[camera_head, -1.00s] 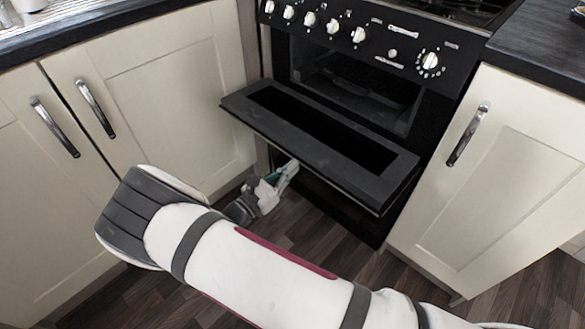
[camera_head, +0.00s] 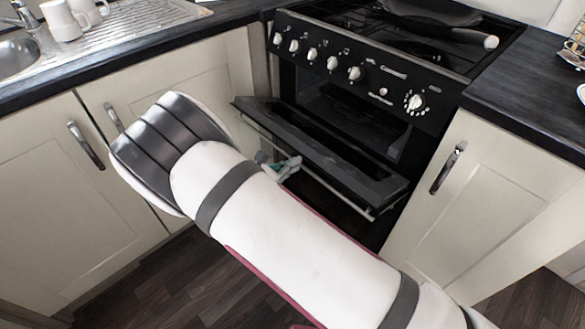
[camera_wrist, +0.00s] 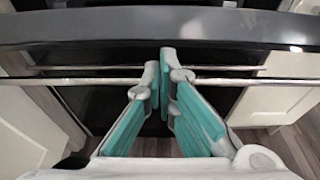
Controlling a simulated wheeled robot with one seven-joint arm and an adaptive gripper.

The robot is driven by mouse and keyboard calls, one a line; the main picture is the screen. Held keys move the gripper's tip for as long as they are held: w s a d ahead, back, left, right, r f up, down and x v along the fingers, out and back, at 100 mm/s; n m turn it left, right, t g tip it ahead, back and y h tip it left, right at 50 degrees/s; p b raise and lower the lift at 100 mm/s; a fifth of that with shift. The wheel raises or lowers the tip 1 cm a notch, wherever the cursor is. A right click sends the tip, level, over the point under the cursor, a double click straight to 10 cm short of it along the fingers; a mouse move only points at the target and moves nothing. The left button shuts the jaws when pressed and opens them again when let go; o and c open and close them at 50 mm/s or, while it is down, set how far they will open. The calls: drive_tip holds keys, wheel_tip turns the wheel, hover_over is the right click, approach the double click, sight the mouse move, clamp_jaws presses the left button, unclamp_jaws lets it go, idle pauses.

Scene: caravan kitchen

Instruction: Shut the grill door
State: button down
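The black grill door (camera_head: 325,150) is hinged along its lower edge on the black cooker and stands part-way open, tilted up. A silver handle bar (camera_head: 315,172) runs along its outer side. My gripper (camera_head: 280,166) is at the door's outer face, near the handle, partly hidden by my arm in the head view. In the wrist view, the teal-padded fingers of my gripper (camera_wrist: 163,62) are together with nothing seen between them. They overlap the handle bar (camera_wrist: 230,81), below the door's edge (camera_wrist: 90,28). Whether the tips touch the door is unclear.
The cooker's control panel (camera_head: 350,65) with several knobs is above the door. A pan (camera_head: 435,14) sits on the hob. Cream cupboards (camera_head: 490,195) stand at both sides, with metal handles. The dark wooden floor (camera_head: 160,285) is clear in front.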

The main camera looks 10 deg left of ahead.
sight(306, 144)
drive_tip(key=w+d+r+g+y+p, duration=0.1)
drive_tip(key=r+p, duration=0.1)
drive_tip(key=r, duration=0.1)
drive_tip(key=w+d+r+g+y+p, duration=0.1)
drive_tip(key=r+p, duration=0.1)
drive_tip(key=r, duration=0.1)
drive_tip(key=w+d+r+g+y+p, duration=0.1)
drive_tip(key=w+r+p, duration=0.1)
drive_tip(key=r+p, duration=0.1)
drive_tip(key=shift+w+d+r+g, duration=0.1)
drive_tip(key=shift+d+r+g, duration=0.2)
drive_tip(key=shift+g, duration=0.1)
drive_tip(key=w+d+r+g+y+p, duration=0.1)
drive_tip(key=w+d+r+g+y, duration=0.1)
drive_tip(key=w+d+r, duration=0.3)
drive_tip(key=shift+w+d+r+g, duration=0.3)
drive_tip(key=shift+w+d, duration=0.5)
drive_tip(key=shift+w, duration=0.95)
